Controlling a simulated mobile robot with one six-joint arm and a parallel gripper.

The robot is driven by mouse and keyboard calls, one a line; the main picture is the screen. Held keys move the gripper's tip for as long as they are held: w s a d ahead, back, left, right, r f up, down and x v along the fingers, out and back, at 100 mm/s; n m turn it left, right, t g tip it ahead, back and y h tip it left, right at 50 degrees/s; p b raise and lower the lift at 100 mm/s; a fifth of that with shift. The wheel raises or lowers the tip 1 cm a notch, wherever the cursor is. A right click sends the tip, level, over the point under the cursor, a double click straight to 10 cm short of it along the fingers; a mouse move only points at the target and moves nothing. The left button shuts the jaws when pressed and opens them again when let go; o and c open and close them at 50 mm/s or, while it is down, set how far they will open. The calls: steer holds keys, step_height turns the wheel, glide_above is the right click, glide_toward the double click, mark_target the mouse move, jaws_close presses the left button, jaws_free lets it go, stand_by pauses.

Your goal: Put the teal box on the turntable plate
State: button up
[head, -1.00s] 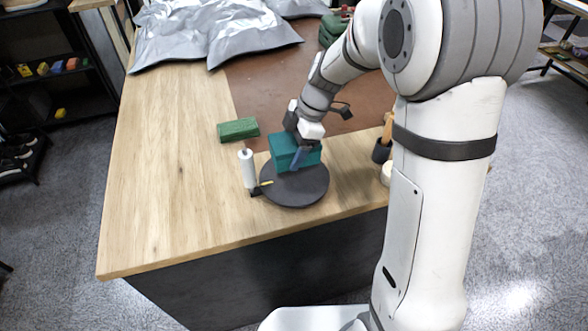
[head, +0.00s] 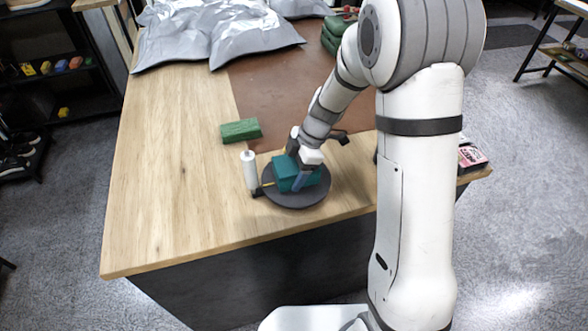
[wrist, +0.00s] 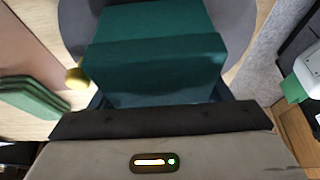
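The teal box (head: 286,181) is at the dark round turntable plate (head: 292,202), over its middle. It looks low on or just above the plate; I cannot tell if its whole underside touches. My gripper (head: 302,180) reaches down over the box from behind. In the wrist view the teal box (wrist: 155,55) fills the space between the fingers, which lie close against its two sides, so my gripper (wrist: 160,98) is shut on it. The turntable plate (wrist: 238,22) shows as a grey disc behind the box. The box's lower side is hidden.
A white cylinder (head: 249,170) stands close to the plate's left edge. A green block (head: 240,130) lies behind it. Silver bags (head: 210,30) lie at the back on the wooden table (head: 160,190). The table's left part is clear.

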steer(key=o, duration=0.4)
steer(key=shift+r, duration=0.2)
steer(key=b+v, duration=0.1)
steer(key=v, duration=1)
steer(key=shift+d, duration=0.15)
steer(key=shift+d+r, duration=0.2)
steer(key=shift+r, duration=0.35)
steer(key=shift+s+d+r+m+t+h, duration=0.75)
steer(key=shift+s+d+m, duration=0.9)
steer(key=shift+s+m, duration=1.85)
steer(key=shift+s+d+r+m+t+h, duration=0.8)
steer(key=shift+s+d+m, duration=0.8)
steer(key=shift+s+m, duration=1.9)
steer(key=shift+s+d+r+m+t+h, duration=0.75)
steer(key=shift+s+d+m, duration=0.9)
steer(key=shift+s+m, duration=1.85)
steer(key=shift+w+r, duration=0.1)
steer(key=shift+w, duration=0.1)
